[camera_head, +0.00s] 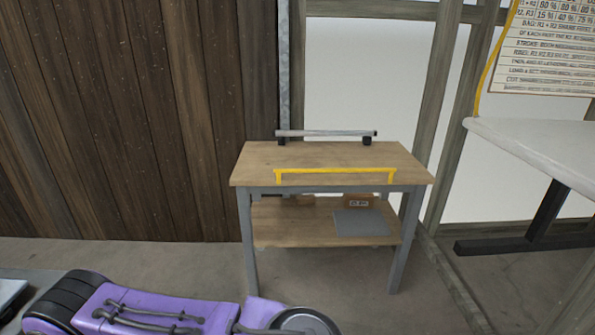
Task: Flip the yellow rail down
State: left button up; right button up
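The yellow rail (335,170) is a thin bar with a short leg at each end. It stands up along the front edge of the wooden tabletop of a small cart (270,158). My purple arm lies across the bottom left of the view, well in front of the cart and apart from it. No gripper fingers of mine can be made out in this view.
A grey bar (326,133) on dark mounts runs along the cart's back edge. The lower shelf (275,225) holds a grey plate (360,222) and a small brown box (359,201). A white table (545,150) stands at right. A plank wall (140,110) is at left. The tabletop's middle is clear.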

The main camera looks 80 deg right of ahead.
aim_at(392, 170)
jog(key=z, duration=0.4)
jog(key=k, duration=0.95)
jog(key=z, duration=1.55)
jog(key=i, duration=1.25)
jog(key=z, duration=0.9)
jog(key=k, duration=0.5)
jog(key=z, duration=0.65)
jog(key=i, duration=0.95)
jog(key=u, duration=1.75)
